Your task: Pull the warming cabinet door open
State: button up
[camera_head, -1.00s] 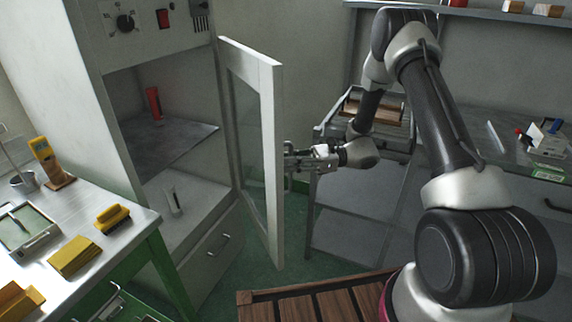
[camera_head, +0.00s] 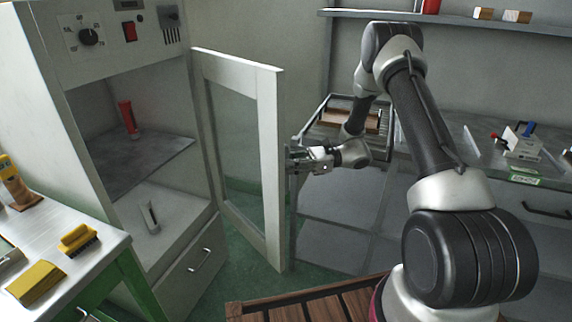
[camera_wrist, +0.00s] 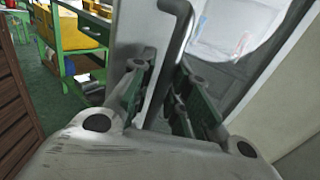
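The warming cabinet (camera_head: 40,110) stands at the left in the head view, with a dial and red switch on top. Its white-framed glass door (camera_head: 268,170) is swung well open, so the inside shows. My gripper (camera_head: 297,158) is at the door's free edge. In the wrist view, the grey bar handle (camera_wrist: 181,40) runs down between the fingers of my gripper (camera_wrist: 160,95), which look closed around it. The exact contact is partly hidden by the fingers.
A red tube (camera_head: 128,118) and a small white tube (camera_head: 150,215) stand inside the cabinet. A green-legged table (camera_head: 60,270) with yellow items is at the left.

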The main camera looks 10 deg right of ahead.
jog(key=shift+o, duration=1.1)
jog(key=d, duration=0.7)
jog(key=shift+d, duration=0.25)
